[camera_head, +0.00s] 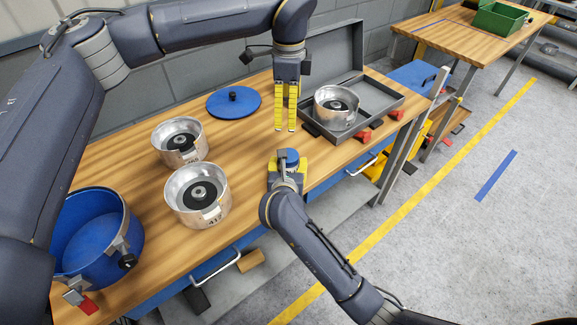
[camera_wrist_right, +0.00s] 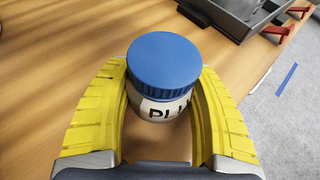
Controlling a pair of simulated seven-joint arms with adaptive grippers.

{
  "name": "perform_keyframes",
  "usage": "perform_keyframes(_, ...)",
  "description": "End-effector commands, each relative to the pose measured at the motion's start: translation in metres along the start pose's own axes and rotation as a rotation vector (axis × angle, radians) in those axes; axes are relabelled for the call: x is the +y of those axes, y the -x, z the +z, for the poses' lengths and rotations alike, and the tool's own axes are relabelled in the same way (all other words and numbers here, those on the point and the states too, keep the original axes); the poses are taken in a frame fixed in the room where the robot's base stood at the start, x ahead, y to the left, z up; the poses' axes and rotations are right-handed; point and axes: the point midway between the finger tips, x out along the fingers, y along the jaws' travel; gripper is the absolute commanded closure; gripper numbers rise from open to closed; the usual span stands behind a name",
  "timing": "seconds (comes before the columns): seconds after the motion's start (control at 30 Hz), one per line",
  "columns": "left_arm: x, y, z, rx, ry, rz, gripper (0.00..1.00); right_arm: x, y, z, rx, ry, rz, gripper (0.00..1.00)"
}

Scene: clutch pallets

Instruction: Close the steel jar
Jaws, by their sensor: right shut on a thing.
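My right gripper (camera_wrist_right: 163,110) is shut around a small jar (camera_wrist_right: 160,108) with a pale body and dark lettering, partly hidden by the fingers. A ribbed blue cap (camera_wrist_right: 164,60) sits level on top of it; I cannot tell whether it is screwed tight. In the head view the cap (camera_head: 289,157) shows at the right gripper (camera_head: 288,165), near the table's front edge. My left gripper (camera_head: 286,128) points down behind the jar, empty, with a narrow gap between its yellow fingers. It is apart from the cap.
Steel cups with black centres stand on the table (camera_head: 250,200): one at the back (camera_head: 180,141), one nearer (camera_head: 197,195), one (camera_head: 336,107) in the open grey case (camera_head: 382,97). A blue pot (camera_head: 92,238) stands open at left; a blue lid (camera_head: 233,102) lies behind.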

Motion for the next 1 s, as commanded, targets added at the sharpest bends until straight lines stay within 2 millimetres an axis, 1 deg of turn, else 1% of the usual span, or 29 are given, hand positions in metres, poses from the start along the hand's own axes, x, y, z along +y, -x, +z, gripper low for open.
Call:
perform_keyframes(0.03,0.000,0.001,0.000,0.000,0.000,0.000,0.05,-0.001,-0.001,-0.002,0.005,0.001,-0.003,1.00)
perform_keyframes(0.33,0.000,0.002,0.000,0.000,0.000,0.000,0.05,-0.001,-0.001,-0.002,0.004,0.001,-0.003,1.00)
perform_keyframes(0.37,0.000,0.002,0.000,0.000,-0.001,-0.001,0.05,-0.001,-0.001,-0.002,0.004,0.001,-0.003,0.36)
perform_keyframes(0.53,0.000,0.002,0.000,0.000,-0.001,-0.001,0.05,-0.001,-0.001,-0.001,0.002,0.000,-0.002,0.17)
perform_keyframes(0.57,0.000,0.002,0.000,0.000,-0.001,-0.001,0.05,-0.001,0.000,-0.001,0.001,0.000,-0.001,0.14)
perform_keyframes(0.83,0.000,0.002,0.000,0.000,-0.001,-0.001,0.05,0.000,0.001,0.000,0.000,0.000,0.000,0.14)
perform_keyframes(0.93,0.000,0.002,0.000,0.000,-0.001,-0.001,0.05,0.000,0.006,0.000,0.000,-0.001,0.001,0.14)
perform_keyframes(1.0,0.000,0.002,0.000,0.000,-0.001,-0.001,0.05,0.001,0.014,0.000,0.000,-0.003,0.001,0.14)
